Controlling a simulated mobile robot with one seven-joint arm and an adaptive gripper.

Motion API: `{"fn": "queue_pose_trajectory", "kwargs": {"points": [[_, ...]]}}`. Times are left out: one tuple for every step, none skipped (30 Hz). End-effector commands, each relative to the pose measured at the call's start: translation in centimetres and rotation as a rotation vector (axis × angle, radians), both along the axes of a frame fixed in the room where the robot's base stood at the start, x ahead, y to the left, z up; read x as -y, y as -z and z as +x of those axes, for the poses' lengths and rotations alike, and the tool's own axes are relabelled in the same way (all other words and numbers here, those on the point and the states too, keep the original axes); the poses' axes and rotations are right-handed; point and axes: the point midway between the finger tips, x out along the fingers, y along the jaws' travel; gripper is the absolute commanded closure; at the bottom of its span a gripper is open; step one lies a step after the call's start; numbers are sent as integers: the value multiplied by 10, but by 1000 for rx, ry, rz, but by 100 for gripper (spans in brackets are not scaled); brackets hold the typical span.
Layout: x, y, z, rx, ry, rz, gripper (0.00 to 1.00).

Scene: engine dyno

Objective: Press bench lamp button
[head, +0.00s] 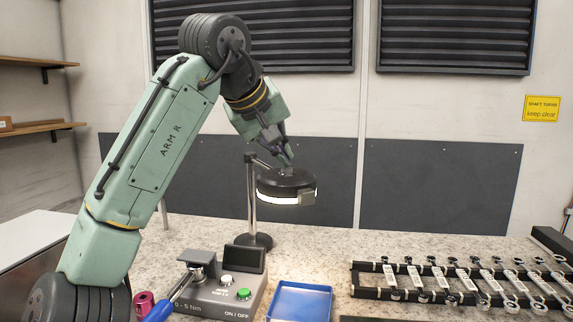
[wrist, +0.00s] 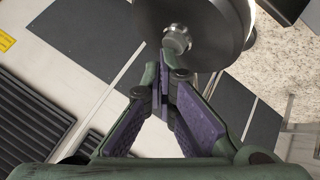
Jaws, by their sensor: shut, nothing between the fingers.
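The bench lamp (head: 272,190) has a dark round head with a bright white rim, held by a chrome post on a round black base. Its head also shows from above in the wrist view (wrist: 205,20). A small round metal button (wrist: 177,40) stands on top of the head. My gripper (head: 288,162) is shut and empty, pointing down at the top of the lamp head. In the wrist view its fingertips (wrist: 165,75) are close beside the button. I cannot tell whether they touch it. In the head view the fingertips partly hide the button.
A grey torque tester (head: 225,300) with a green button stands in front of the lamp. A blue tray (head: 300,301) lies to its right. A black rack (head: 365,293) of several wrenches fills the right of the speckled bench. A dark panel (head: 430,185) is behind.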

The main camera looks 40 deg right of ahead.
Motion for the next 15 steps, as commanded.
{"fn": "queue_pose_trajectory", "kwargs": {"points": [[0, -4, 0, -1, 1, 0, 100], [0, -4, 0, -1, 1, 0, 100], [0, -4, 0, 0, 0, 0, 100], [0, -3, 0, 0, 0, 0, 100], [0, -3, 0, 0, 0, 0, 100], [0, -3, 0, 0, 0, 0, 100], [0, -3, 0, 0, 0, 0, 100], [0, -3, 0, 0, 0, 0, 100], [0, -3, 0, 0, 0, 0, 100], [0, -4, 0, 1, -1, 0, 100], [0, -4, 0, 1, -1, 0, 100], [0, -6, 0, 1, -1, 0, 100], [0, -8, 0, 1, -1, 0, 100], [0, -11, 0, 1, -1, 0, 100], [0, -15, 0, 1, 0, -1, 100]]}}
